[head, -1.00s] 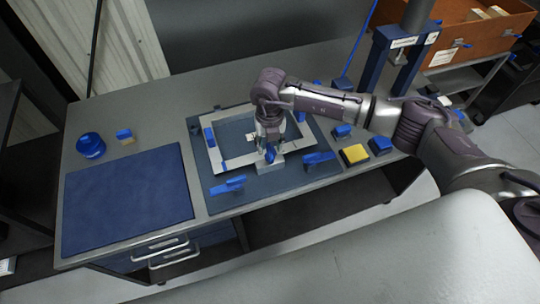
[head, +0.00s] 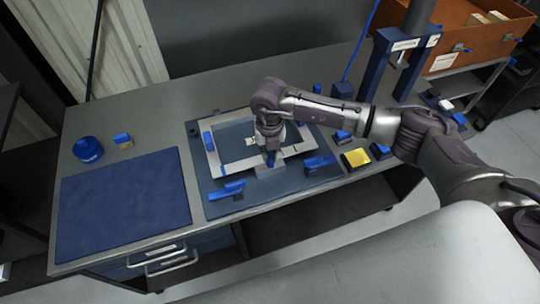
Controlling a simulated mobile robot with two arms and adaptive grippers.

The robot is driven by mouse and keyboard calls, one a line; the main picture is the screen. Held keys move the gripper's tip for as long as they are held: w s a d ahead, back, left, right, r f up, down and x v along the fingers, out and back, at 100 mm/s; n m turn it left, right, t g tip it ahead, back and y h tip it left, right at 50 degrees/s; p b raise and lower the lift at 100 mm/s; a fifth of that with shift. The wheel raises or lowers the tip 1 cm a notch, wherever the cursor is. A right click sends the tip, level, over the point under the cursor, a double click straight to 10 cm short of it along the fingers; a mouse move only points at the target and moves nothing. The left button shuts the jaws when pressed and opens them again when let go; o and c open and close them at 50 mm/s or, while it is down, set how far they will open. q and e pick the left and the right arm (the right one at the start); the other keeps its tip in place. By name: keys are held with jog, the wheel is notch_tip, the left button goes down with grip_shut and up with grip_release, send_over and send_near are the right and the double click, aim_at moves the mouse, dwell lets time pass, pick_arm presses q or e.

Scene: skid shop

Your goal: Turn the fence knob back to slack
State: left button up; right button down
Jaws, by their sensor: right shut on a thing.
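The fence knob (head: 270,158) is a small blue piece on top of a grey block (head: 269,171) at the near side of a light metal frame (head: 234,167). My right gripper (head: 270,152) points down over the block and is shut on the knob. The fingers and wrist hide much of the knob, so its turn angle cannot be read. My left gripper is not in the view.
The frame lies on a blue-grey board (head: 228,207) with blue clamps (head: 226,190) and (head: 319,165) in front. A blue mat (head: 123,204) lies at left, with a blue cup (head: 88,149) behind it. A yellow-topped block (head: 355,158) stands at right.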

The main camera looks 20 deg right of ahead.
jog(key=shift+f+n+b, duration=0.1)
jog(key=shift+n+b, duration=0.35)
jog(key=shift+n, duration=0.05)
jog(key=shift+n+b, duration=0.8)
jog(key=shift+n, duration=0.9)
jog(key=shift+r, duration=0.25)
jog(key=shift+w, duration=0.1)
